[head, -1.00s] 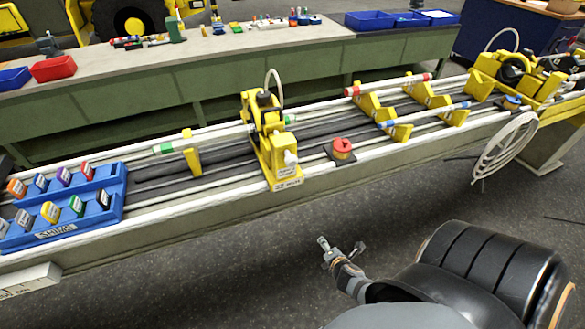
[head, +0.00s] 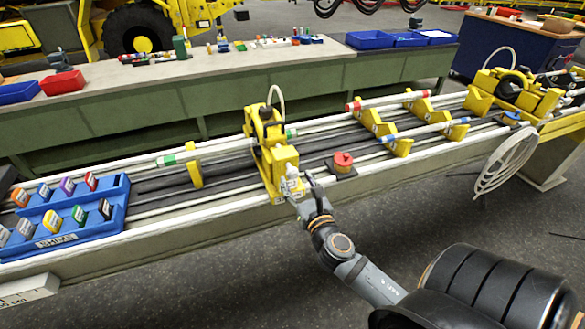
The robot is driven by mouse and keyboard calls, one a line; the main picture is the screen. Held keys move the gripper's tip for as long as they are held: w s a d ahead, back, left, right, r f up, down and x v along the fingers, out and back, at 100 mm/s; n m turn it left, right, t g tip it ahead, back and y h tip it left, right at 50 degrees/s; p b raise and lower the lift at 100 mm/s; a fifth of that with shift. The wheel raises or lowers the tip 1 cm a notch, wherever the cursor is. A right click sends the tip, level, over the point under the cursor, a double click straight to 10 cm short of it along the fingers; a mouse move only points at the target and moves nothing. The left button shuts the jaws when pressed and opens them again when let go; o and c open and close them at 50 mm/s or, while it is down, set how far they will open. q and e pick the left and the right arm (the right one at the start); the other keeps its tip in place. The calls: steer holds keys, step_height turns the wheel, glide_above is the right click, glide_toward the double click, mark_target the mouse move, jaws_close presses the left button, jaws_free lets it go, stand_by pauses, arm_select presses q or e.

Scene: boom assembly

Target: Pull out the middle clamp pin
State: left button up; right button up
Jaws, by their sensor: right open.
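The middle clamp (head: 268,142) is a yellow unit on the rail bench, with a thin pale hose looping over its top. Its pin, a small whitish knob (head: 291,172), is on the clamp's lower front face. My right gripper (head: 300,184) is open, with its fingertips right at the knob and partly covering it and the clamp's label plate. I cannot tell whether the fingers touch the pin. My left gripper is not in view.
A blue shims tray (head: 65,240) sits at the left. Yellow supports (head: 375,122) carry white tubes at the right. The floor in front of the bench is clear.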

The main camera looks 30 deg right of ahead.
mark_target(294, 176)
steer(key=x, duration=0.4)
steer(key=shift+w+p, duration=0.15)
steer(key=shift+p, duration=0.25)
steer(key=shift+c, duration=0.2)
jaws_close()
